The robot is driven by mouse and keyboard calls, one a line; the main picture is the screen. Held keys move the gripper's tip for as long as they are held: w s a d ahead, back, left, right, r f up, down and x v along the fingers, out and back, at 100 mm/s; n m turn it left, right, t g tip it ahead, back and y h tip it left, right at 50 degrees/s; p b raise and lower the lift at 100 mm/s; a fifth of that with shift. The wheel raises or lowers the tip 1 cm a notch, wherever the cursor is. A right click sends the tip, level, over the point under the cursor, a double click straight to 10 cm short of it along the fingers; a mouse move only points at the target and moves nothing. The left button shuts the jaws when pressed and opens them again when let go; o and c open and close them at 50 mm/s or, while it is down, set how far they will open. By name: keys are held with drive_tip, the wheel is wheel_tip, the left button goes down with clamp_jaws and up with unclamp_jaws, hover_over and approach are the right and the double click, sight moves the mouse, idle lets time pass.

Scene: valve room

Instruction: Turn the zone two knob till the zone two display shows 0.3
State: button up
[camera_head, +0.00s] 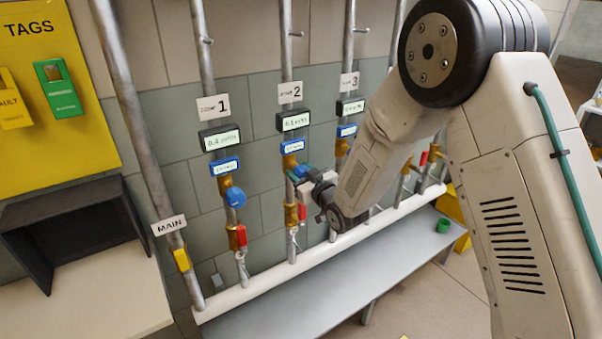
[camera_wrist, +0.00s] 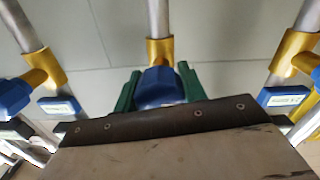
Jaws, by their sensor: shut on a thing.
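The zone 2 knob (camera_wrist: 160,88) is blue and sits on a brass valve body on the middle pipe in the wrist view. My gripper (camera_wrist: 158,84) has its two green fingers on either side of it, shut on it. In the head view my gripper (camera_head: 301,173) is at the zone 2 pipe, just below a blue tag, and mostly hides the knob. The zone 2 display (camera_head: 293,122) is a small black-framed screen under the sign "2" (camera_head: 290,93). It seems to read 0.1, in small print.
The zone 1 pipe has its own display (camera_head: 220,139) and blue knob (camera_head: 235,197) to the left. Zone 3's display (camera_head: 350,108) is to the right, partly near my arm. Red-handled valves (camera_head: 241,236) sit lower. A grey bench (camera_head: 300,306) runs below the white pipe.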

drive_tip(key=shift+m, duration=1.2)
drive_tip(key=shift+f, duration=0.1)
drive_tip(key=o, duration=1)
drive_tip(key=v, duration=0.8)
drive_tip(key=shift+w, duration=0.1)
